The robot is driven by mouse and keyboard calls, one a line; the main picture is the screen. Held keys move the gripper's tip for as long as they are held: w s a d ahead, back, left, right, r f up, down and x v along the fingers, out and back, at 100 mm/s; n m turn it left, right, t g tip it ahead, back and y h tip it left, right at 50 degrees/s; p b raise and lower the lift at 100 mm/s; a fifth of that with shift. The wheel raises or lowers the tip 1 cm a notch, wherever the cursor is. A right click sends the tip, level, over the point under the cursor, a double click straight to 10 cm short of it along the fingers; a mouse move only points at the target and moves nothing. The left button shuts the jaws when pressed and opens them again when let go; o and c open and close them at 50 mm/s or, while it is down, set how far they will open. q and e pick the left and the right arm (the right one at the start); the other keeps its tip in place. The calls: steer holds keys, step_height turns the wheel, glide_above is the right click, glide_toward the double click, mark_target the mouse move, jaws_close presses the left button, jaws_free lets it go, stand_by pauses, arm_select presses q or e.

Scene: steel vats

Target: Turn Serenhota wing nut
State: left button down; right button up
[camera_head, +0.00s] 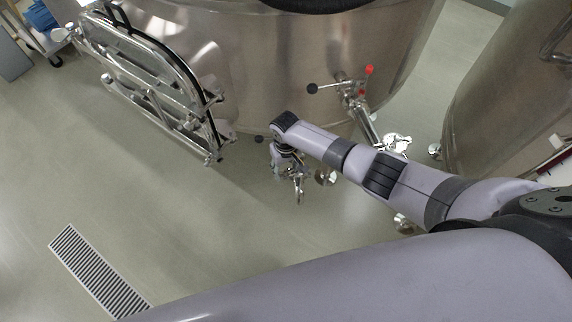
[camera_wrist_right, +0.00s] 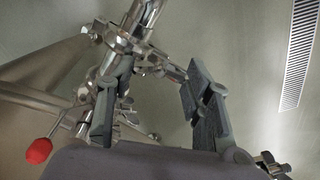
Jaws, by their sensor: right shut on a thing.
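My right gripper (camera_head: 287,158) reaches down at chrome fittings (camera_head: 299,186) in front of the large steel vat. In the right wrist view, the right gripper's (camera_wrist_right: 155,105) two dark fingers stand either side of a chrome clamp on a pipe (camera_wrist_right: 140,20). The wing nut (camera_wrist_right: 172,72) of this clamp shows as a small shiny part between the fingers, partly hidden. The gripper is shut on it, though the exact contact is hard to see. My left gripper is not in view.
The steel vat (camera_head: 240,60) has an open oval hatch door (camera_head: 150,85) at left. Valves with a red knob (camera_head: 369,69) and a black knob (camera_head: 312,88) stick out. A second vat (camera_head: 510,90) stands at right. The floor at left is clear, with a drain grate (camera_head: 97,270).

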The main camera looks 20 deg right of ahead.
steer(key=m+p, duration=0.1)
steer(key=m, duration=0.3)
steer(key=shift+a+m+p, duration=0.1)
steer(key=shift+m+p, duration=0.25)
steer(key=shift+m, duration=0.05)
steer(key=m+p, duration=0.1)
steer(key=m, duration=0.8)
steer(key=shift+w+p, duration=0.1)
steer(key=shift+p, duration=0.3)
steer(key=m, duration=0.4)
steer(key=shift+m, duration=0.3)
steer(key=o, duration=1.2)
steer(key=shift+c, duration=0.2)
